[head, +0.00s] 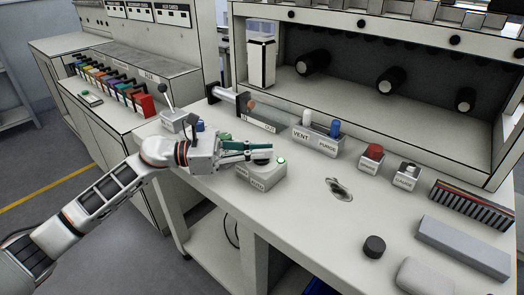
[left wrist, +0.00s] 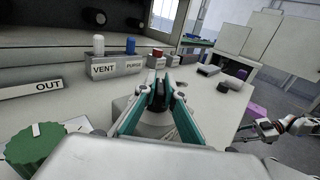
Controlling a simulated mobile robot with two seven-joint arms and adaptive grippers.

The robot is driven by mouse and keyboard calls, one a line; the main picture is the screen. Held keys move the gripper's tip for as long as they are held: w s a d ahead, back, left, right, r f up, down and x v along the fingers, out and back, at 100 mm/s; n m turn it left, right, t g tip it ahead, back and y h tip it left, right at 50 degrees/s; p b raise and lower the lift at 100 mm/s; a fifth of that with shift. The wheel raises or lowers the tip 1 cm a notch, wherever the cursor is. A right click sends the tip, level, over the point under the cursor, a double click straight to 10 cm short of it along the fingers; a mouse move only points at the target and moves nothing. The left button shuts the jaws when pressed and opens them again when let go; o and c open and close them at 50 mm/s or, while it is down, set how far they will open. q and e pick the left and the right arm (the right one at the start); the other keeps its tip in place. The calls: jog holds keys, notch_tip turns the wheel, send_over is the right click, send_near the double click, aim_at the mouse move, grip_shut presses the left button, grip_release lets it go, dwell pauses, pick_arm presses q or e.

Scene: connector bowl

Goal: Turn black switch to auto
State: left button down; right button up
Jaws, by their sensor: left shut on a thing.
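The black switch (head: 262,157) is a dark knob on top of a small white box (head: 264,177) with labels on its front. A lit green button (head: 281,161) sits beside it on the box. My left gripper (head: 258,151) reaches in from the left with its teal fingers at the knob. In the left wrist view, the fingers (left wrist: 158,92) come together on the dark knob, which they mostly hide. The knob's pointer direction cannot be read. My right gripper (left wrist: 252,131) shows small at the right of the left wrist view, apart from the switch; its fingers are unclear.
A VENT/PURGE block (head: 316,140) with white and blue knobs stands behind the switch box. A red-button box (head: 371,158) and a white-button box (head: 406,175) stand to the right. A loose black knob (head: 374,246) and a grey block (head: 463,248) lie near the front. A green knob (left wrist: 33,146) is close left in the left wrist view.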

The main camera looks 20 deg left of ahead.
pick_arm(q)
jog(key=shift+f, duration=0.1)
jog(key=c, duration=2.1)
grip_release()
jog(key=shift+c, duration=0.2)
jog(key=v, duration=1.2)
jog(key=shift+a, duration=0.1)
